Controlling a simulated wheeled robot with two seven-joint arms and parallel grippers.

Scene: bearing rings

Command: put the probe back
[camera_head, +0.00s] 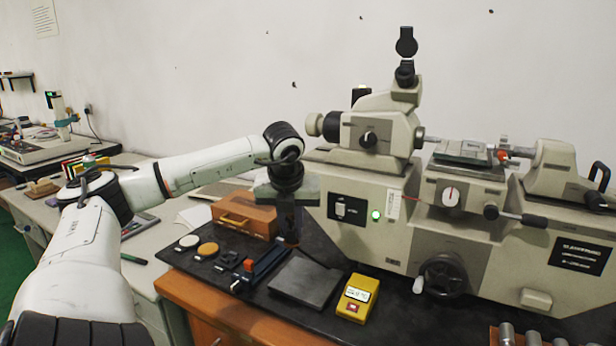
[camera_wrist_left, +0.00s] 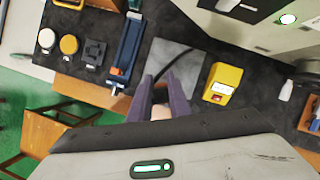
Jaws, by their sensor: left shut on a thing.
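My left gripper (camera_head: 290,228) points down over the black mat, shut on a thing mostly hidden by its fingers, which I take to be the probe. In the left wrist view the gripper (camera_wrist_left: 160,88) shows two purple-grey fingers with a narrow dark gap and a pale patch between them. A thin black cable (camera_wrist_left: 165,63) runs up from near the fingertips. A blue rail-shaped holder (camera_head: 262,266) with an orange-red block lies left of the gripper; it also shows in the wrist view (camera_wrist_left: 128,50). My right gripper is not in view.
A grey plate (camera_head: 304,283) and a yellow display box (camera_head: 357,298) lie on the mat. The large beige measuring machine (camera_head: 400,215) stands behind and right. A wooden case (camera_head: 243,217), round pads (camera_head: 207,249) and a dark block (camera_head: 228,259) lie left.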

